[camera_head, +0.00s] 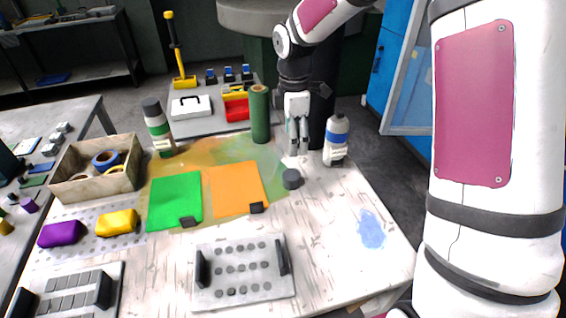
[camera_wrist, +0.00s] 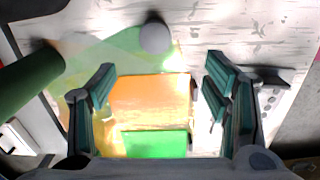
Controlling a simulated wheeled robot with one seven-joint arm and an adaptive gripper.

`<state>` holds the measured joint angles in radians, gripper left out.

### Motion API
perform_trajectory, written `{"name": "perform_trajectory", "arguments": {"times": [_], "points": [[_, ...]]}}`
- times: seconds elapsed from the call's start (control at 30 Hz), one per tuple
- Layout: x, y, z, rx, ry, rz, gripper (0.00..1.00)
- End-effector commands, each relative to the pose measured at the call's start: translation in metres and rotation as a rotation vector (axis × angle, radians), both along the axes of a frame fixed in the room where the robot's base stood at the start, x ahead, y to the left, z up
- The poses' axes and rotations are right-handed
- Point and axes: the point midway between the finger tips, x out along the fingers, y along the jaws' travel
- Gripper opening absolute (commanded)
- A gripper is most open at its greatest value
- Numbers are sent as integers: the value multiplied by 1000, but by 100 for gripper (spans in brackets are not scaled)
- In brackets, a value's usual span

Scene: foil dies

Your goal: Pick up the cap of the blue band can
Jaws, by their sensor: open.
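The blue band can (camera_head: 336,140) is white with a blue stripe and stands upright at the table's back right. Its top shows a pale narrow neck with no dark cap on it. A dark grey round cap (camera_head: 292,179) lies on the table in front of my gripper, and it also shows in the wrist view (camera_wrist: 155,38), near the top centre. My gripper (camera_head: 298,150) points down, open and empty, left of the can and above the table behind the cap. In the wrist view its fingers (camera_wrist: 160,78) are spread wide, with the cap beyond their tips.
A green roll (camera_head: 260,114) stands left of my gripper. A green band can (camera_head: 157,128) with a dark cap is farther left. Green (camera_head: 174,200) and orange (camera_head: 232,188) sheets lie mid-table. A perforated plate (camera_head: 243,285) is in front. Bare table surrounds the blue stain (camera_head: 371,229).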

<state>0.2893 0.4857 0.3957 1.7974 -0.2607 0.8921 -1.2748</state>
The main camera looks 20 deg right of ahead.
Motion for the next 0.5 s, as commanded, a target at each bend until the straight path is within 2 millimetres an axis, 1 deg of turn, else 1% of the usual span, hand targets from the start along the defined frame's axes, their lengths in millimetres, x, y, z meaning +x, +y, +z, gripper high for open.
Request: {"name": "perform_trajectory", "arguments": {"times": [0.03,0.13,0.27,0.5], "points": [[5,1,-9,10,10,26,70],[10,1,-18,18,17,60,70],[11,1,-31,20,20,73,70],[10,1,-76,20,22,71,70]]}}
